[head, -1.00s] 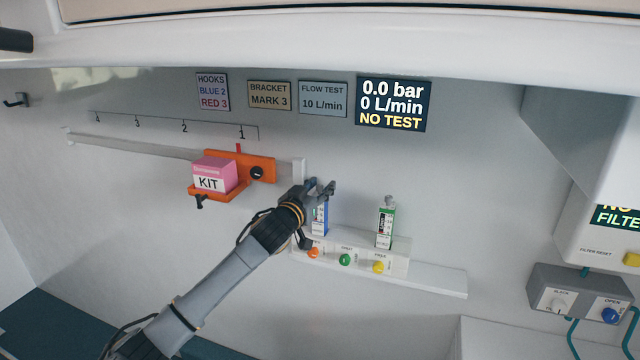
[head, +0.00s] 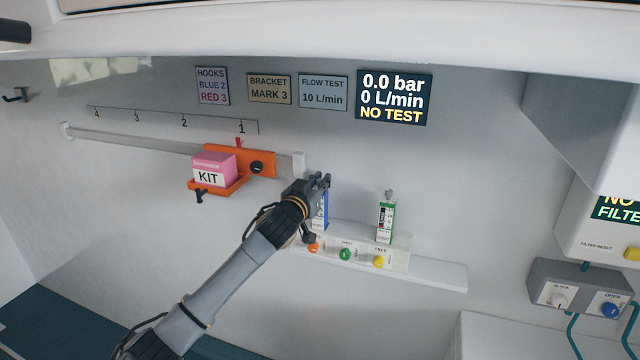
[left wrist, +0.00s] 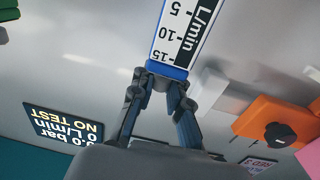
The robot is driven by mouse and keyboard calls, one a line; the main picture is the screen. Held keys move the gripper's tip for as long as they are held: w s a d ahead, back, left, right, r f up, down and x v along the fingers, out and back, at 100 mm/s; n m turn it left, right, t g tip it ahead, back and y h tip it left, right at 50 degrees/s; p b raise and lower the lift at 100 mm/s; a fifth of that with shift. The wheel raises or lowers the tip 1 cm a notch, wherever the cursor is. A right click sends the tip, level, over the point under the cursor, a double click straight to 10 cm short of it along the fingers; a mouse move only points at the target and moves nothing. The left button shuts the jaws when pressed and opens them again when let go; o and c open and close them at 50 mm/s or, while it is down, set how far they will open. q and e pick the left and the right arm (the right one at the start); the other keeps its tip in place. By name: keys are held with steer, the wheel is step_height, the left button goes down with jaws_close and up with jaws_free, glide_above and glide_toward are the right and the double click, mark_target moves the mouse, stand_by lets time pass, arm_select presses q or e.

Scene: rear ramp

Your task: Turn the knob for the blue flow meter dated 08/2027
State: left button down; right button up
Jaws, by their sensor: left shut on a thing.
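The blue flow meter (head: 323,213) stands upright on the white block of the wall shelf, partly hidden by my left arm. Its scale face also shows in the left wrist view (left wrist: 182,30), with L/min marks; no date can be read. My left gripper (head: 320,180) is at its top end, shut on the top knob, which the fingers mostly hide. In the left wrist view my left gripper (left wrist: 162,82) has a finger on each side of the meter's end. The display (head: 393,101) reads 0.0 bar, 0 L/min, NO TEST. My right gripper is not in view.
A green flow meter (head: 386,220) with a grey top knob stands to the right. Orange, green (head: 345,254) and yellow buttons sit below on the block's front. A plate (head: 323,93) reads FLOW TEST 10 L/min. An orange bracket (head: 262,163) holds a pink KIT box on the left.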

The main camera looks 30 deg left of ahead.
arm_select(q)
steer(key=n+g+y+b, duration=0.3)
steer(key=y+b, duration=0.1)
steer(key=b, duration=0.1)
steer(key=n+g+y+b, duration=0.3)
steer(key=y+b, duration=0.1)
steer(key=n+g+y+b, duration=0.2)
steer(key=n+y+b, duration=0.2)
steer(key=b, duration=0.1)
steer(key=shift+w+d+f+g+b, duration=0.1)
steer(key=shift+f+g+b, duration=0.2)
steer(key=shift+g, duration=0.1)
steer(key=n+g, duration=0.1)
steer(key=n+g+y, duration=0.1)
steer(key=g, duration=0.1)
steer(key=shift+r+y+b, duration=0.25)
steer(key=shift+y+b, duration=0.05)
steer(key=shift+b, duration=0.1)
steer(key=shift+n+g+y, duration=0.4)
steer(key=shift+n+g, duration=0.6)
steer(key=shift+g, duration=0.5)
steer(key=shift+n+g, duration=0.3)
steer(key=shift+g, duration=0.2)
steer(key=c, duration=1.3)
jaws_free()
steer(key=shift+r, duration=0.25)
step_height(320, 180, up, 10)
steer(key=shift+f, duration=0.25)
